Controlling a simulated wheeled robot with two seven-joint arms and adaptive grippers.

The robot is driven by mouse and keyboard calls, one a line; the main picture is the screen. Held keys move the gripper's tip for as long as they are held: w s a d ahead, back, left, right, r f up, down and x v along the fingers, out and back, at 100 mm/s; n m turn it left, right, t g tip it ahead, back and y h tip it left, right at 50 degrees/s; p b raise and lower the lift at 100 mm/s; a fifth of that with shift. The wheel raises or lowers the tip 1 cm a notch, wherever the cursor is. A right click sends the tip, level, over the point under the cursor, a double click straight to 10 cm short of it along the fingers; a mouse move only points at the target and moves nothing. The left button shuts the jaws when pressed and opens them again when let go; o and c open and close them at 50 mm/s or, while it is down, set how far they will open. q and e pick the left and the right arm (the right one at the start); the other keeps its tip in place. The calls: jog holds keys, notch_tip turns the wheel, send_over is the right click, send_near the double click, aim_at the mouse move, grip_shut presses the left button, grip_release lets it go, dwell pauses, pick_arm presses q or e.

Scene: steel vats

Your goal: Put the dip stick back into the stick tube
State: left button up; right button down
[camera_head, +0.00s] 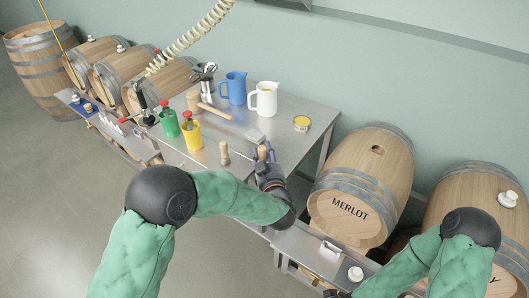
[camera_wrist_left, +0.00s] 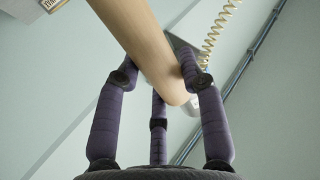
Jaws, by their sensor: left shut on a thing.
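My left gripper (camera_head: 264,160) is over the near right part of the steel table. In the left wrist view its purple fingers (camera_wrist_left: 155,95) are shut around a smooth, pale wooden round piece, which I take to be the dip stick (camera_wrist_left: 145,45). Its blunt end shows between the fingers and the rest runs out of the top of the picture. In the head view only a short wooden part of it (camera_head: 262,152) shows above the fingers. I cannot pick out the stick tube with certainty. My right gripper (camera_head: 336,294) is mostly cut off at the bottom edge.
The steel table (camera_head: 312,115) holds a white jug (camera_head: 264,99), a blue jug (camera_head: 235,88), a wooden mallet (camera_head: 214,111), green and yellow bottles (camera_head: 191,131) and a small wooden piece (camera_head: 224,153). A coiled hose (camera_head: 190,38) hangs above.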

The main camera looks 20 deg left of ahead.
dwell(0.4)
pick_arm(q)
jog(key=o, duration=1.2)
jog(key=shift+f, duration=0.1)
jog(key=v, duration=1.2)
